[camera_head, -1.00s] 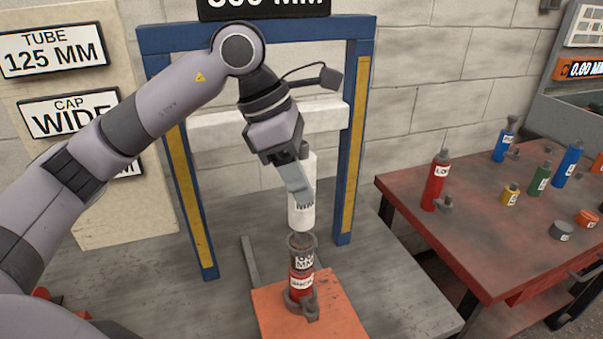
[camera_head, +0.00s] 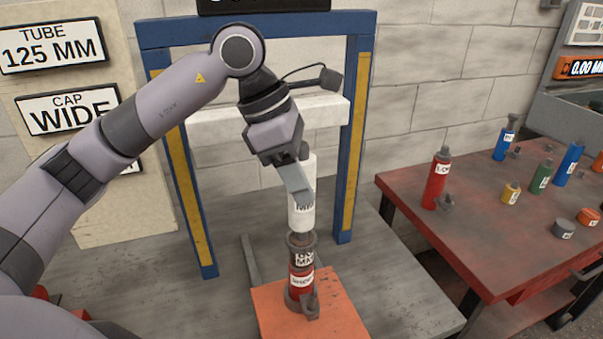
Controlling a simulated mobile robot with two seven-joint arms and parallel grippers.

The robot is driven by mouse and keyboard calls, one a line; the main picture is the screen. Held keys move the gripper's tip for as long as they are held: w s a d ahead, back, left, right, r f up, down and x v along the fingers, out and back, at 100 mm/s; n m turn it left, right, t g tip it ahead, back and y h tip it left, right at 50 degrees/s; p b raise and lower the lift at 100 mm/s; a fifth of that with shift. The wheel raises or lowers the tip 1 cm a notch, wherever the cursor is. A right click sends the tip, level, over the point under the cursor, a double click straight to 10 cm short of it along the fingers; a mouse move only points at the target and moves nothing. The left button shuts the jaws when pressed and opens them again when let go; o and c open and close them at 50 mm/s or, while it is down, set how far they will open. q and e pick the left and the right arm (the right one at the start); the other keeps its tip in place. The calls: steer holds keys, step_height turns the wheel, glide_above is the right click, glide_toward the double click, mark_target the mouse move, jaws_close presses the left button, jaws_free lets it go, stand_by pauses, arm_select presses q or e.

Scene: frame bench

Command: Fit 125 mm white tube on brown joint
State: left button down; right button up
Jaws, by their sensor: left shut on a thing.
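The white tube (camera_head: 309,172) stands upright in my left gripper (camera_head: 304,196), which is shut on it. The tube is directly above the brown joint (camera_head: 300,243). Its lower end is at the joint's top; I cannot tell whether it is seated or just above it. The joint sits on a stack with a dark labelled section (camera_head: 303,258) and a red labelled tube (camera_head: 300,281). The gripper's finger hides part of the white tube and its label. My right gripper is not in view.
The stack stands on an orange plate (camera_head: 335,318) on the grey bench (camera_head: 395,285). A blue frame (camera_head: 358,130) with a white crossbar stands behind. On the right, a red table (camera_head: 470,235) holds a red tube (camera_head: 436,180) and several coloured tubes and caps.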

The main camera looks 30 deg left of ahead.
arm_select(q)
steer(key=shift+f+b, duration=1.2)
steer(key=shift+f, duration=0.25)
steer(key=shift+c, duration=2.2)
jaws_free()
steer(key=v, duration=0.7)
steer(key=shift+r, duration=0.1)
steer(key=shift+s, duration=0.1)
